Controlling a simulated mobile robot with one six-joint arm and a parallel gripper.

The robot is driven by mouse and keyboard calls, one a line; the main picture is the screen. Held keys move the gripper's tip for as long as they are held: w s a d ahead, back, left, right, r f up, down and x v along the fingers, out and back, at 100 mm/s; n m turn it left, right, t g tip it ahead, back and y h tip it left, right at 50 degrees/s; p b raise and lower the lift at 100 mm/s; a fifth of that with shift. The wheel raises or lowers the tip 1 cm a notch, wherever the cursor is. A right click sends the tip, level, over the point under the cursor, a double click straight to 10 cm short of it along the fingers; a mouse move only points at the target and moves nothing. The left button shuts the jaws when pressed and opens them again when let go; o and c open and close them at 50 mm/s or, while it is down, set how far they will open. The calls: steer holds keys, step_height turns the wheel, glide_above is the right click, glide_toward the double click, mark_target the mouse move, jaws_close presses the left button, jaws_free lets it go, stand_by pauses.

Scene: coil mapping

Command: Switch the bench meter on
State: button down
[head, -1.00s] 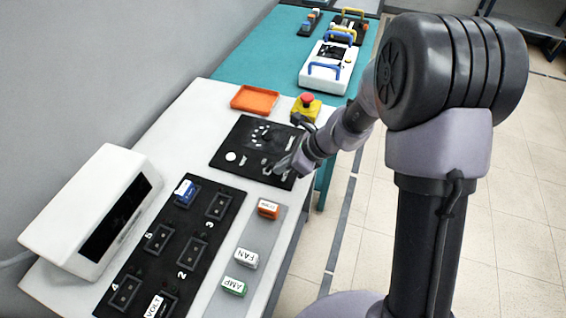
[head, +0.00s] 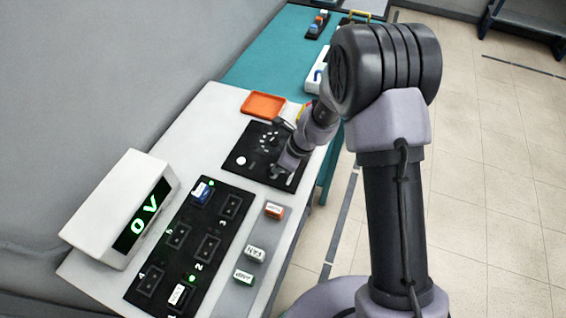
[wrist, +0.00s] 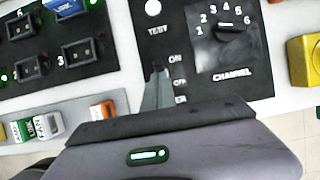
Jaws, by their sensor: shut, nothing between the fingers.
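The bench meter (head: 105,207) is a white box at the left of the bench. Its display (head: 145,215) is lit and reads "0 V" in green. The black control panel (head: 248,150) lies farther along the bench, and in the wrist view (wrist: 190,15) it shows "TEST", "ON", "OFF" and "CHANNEL" markings. My gripper (head: 277,172) is shut and empty, low over the panel's near right part. In the wrist view its fingertips (wrist: 157,72) are just left of the "ON" and "OFF" labels. They hide the switch there, so its position and any contact cannot be told.
A black socket board (head: 185,245) with numbered sockets and green lights holds a blue plug (head: 200,192) and a "VOLT" plug (head: 178,295). An orange tray (head: 263,104) stands beyond the panel.

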steer(key=shift+r+p, duration=0.75)
steer(key=shift+r, duration=0.05)
steer(key=shift+f, duration=0.1)
steer(key=p+v, duration=0.5)
steer(key=v, duration=1.2)
steer(key=shift+r, duration=0.25)
steer(key=shift+s, duration=0.1)
